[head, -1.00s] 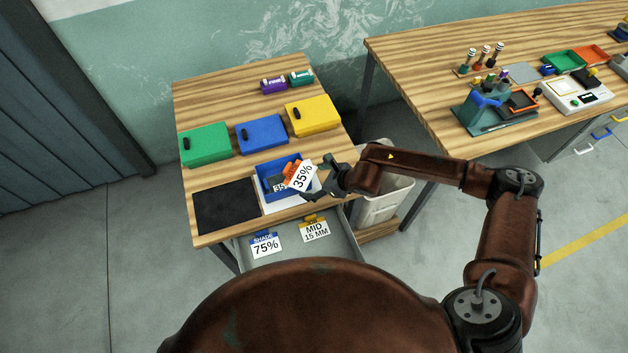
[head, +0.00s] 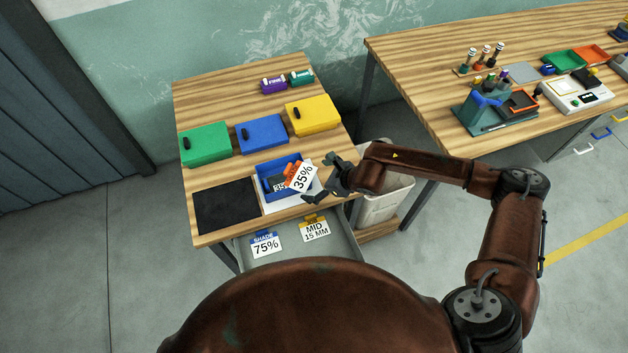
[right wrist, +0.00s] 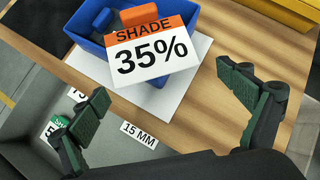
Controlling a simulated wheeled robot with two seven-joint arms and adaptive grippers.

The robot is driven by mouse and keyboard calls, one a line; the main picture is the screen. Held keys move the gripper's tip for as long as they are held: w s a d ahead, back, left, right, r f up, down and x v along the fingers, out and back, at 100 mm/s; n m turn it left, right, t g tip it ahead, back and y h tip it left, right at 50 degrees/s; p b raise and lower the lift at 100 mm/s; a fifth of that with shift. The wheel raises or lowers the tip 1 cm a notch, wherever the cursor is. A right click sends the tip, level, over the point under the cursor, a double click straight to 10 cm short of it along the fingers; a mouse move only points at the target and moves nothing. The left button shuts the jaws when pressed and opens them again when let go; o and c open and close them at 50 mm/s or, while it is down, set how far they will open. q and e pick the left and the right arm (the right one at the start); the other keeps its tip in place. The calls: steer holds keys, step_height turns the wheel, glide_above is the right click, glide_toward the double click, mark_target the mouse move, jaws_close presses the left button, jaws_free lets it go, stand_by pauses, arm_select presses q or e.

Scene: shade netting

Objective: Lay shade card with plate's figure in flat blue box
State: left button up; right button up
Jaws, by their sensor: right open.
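The white shade card with an orange top band and "35%" (head: 302,178) leans tilted over the right side of the flat blue box (head: 263,184). In the right wrist view the card (right wrist: 150,52) reads "SHADE 35%" and overlaps the rim of the blue box (right wrist: 78,30). My left gripper is not in view.
A black mat (head: 226,205) lies left of the box. Green (head: 205,145), blue (head: 262,134) and yellow (head: 313,115) boxes stand behind.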

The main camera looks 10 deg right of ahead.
steer(key=v, duration=1)
steer(key=shift+s+d+r, duration=0.15)
steer(key=shift+s+d, duration=0.1)
steer(key=shift+s, duration=0.05)
